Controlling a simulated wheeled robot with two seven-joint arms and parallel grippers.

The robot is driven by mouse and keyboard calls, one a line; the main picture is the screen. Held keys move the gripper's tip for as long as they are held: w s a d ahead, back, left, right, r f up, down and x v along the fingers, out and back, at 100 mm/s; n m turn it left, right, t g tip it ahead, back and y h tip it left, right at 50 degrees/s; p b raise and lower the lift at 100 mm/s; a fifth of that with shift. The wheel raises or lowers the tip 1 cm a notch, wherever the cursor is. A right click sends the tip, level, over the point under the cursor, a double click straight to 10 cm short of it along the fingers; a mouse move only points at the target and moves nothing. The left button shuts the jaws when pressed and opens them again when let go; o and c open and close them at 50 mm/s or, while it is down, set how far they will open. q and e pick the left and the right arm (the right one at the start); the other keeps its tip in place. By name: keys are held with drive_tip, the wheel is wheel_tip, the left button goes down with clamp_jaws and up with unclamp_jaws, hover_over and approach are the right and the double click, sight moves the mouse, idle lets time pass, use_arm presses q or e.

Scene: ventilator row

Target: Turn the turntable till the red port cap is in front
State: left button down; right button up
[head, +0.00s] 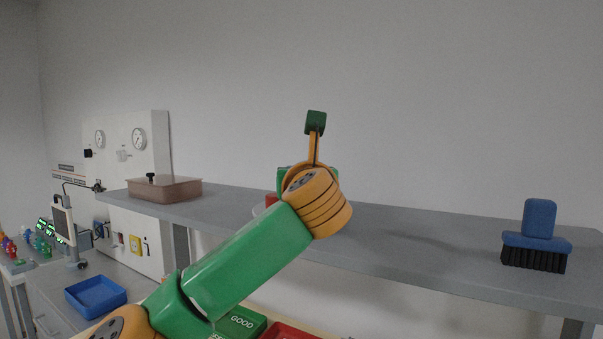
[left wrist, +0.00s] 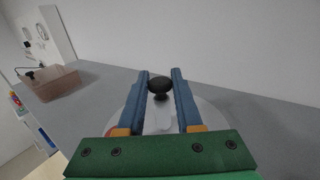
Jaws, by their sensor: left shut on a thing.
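The turntable is a pale round disc (left wrist: 213,118) on the grey shelf, seen in the left wrist view. A black round knob (left wrist: 159,86) stands up from it. My left gripper (left wrist: 160,75) has its two blue fingers on either side of the knob and is shut on it. A red patch (left wrist: 109,129) shows at the disc's left, partly hidden by the gripper; I cannot tell if it is the port cap. In the head view my left arm hides most of the turntable, leaving a pale rim (head: 257,210) and a red part (head: 271,199). My right gripper is out of view.
On the shelf (head: 420,232), a brown lidded box (head: 165,190) stands left and a blue brush (head: 537,240) right. Shelf between turntable and brush is clear. Below are a blue tray (head: 95,297), a green GOOD bin (head: 242,322) and a red bin (head: 287,332).

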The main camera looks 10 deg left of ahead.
use_arm(q)
drive_tip(key=shift+r+n+g+y+p, duration=0.2)
drive_tip(key=shift+n+y+p, duration=0.2)
drive_tip(key=shift+y, duration=0.2)
drive_tip(key=shift+r+n+g+y+p, duration=0.2)
drive_tip(key=shift+n+y+p, duration=0.15)
drive_tip(key=shift+y, duration=0.25)
drive_tip(key=shift+f+n+g+y, duration=0.1)
drive_tip(key=shift+n+g+y, duration=0.2)
drive_tip(key=shift+n+y, duration=0.15)
drive_tip(key=shift+f+y+p, duration=0.1)
drive_tip(key=shift+y+p, duration=0.15)
drive_tip(key=shift+p, duration=0.15)
drive_tip(key=c, duration=0.6)
unclamp_jaws()
drive_tip(key=shift+f, duration=0.1)
drive_tip(key=shift+f, duration=0.1)
